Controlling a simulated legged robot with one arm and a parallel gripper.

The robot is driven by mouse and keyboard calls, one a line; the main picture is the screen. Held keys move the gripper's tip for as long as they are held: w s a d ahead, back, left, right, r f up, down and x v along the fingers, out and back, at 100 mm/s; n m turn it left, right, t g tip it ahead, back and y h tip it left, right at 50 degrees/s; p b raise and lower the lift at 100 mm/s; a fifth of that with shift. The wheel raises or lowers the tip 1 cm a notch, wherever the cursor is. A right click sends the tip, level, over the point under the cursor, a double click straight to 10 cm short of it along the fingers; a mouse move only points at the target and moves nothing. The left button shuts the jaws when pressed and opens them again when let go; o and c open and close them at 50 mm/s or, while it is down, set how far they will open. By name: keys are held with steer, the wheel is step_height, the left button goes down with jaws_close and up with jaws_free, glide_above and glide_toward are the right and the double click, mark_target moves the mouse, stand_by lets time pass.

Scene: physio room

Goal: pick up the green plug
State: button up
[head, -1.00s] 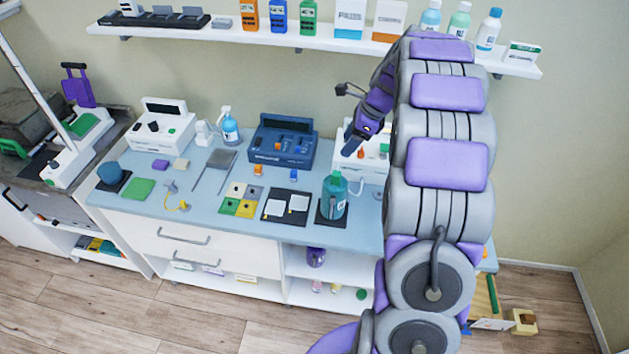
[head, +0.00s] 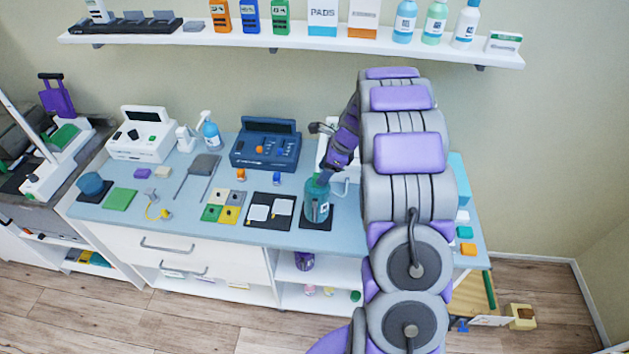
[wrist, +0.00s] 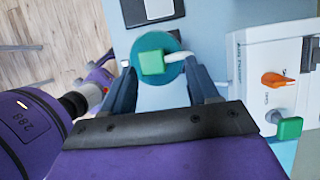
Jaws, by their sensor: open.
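My gripper (wrist: 162,74) points down over the bottle, open, with one dark finger on each side of the block and nothing held. I cannot tell whether the fingers touch the bottle. In the head view my gripper (head: 322,178) hides the bottle's top.
A white device (wrist: 255,75) with an orange knob (wrist: 274,80) and another green piece (wrist: 289,128) stands close on the right. A blue device (head: 265,148) is behind on the left. A shelf (head: 300,42) with bottles runs above. Several small blocks lie along the counter.

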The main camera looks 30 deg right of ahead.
mark_target(317, 175)
steer(key=f, duration=0.1)
steer(key=d+f, duration=0.1)
steer(key=shift+w+d+f, duration=0.25)
steer(key=shift+d+f, duration=0.15)
steer(key=a, duration=0.6)
steer(key=shift+w+a+r, duration=0.1)
steer(key=shift+a+r, duration=0.15)
steer(key=shift+a, duration=0.1)
steer(key=shift+c, duration=0.8)
steer(key=shift+a+r, duration=0.1)
steer(key=shift+a, duration=0.2)
steer(key=shift+c, duration=0.8)
steer(key=shift+d, duration=0.35)
steer(key=shift+c, duration=0.6)
steer(key=d, duration=0.4)
steer(key=shift+d+f, duration=0.2)
steer(key=shift+f, duration=0.1)
steer(key=c, duration=0.3)
steer(key=shift+a+r, duration=0.1)
steer(key=shift+a, duration=0.65)
steer(key=shift+c, duration=0.3)
steer(key=shift+a+r, duration=0.1)
steer(key=shift+r, duration=0.05)
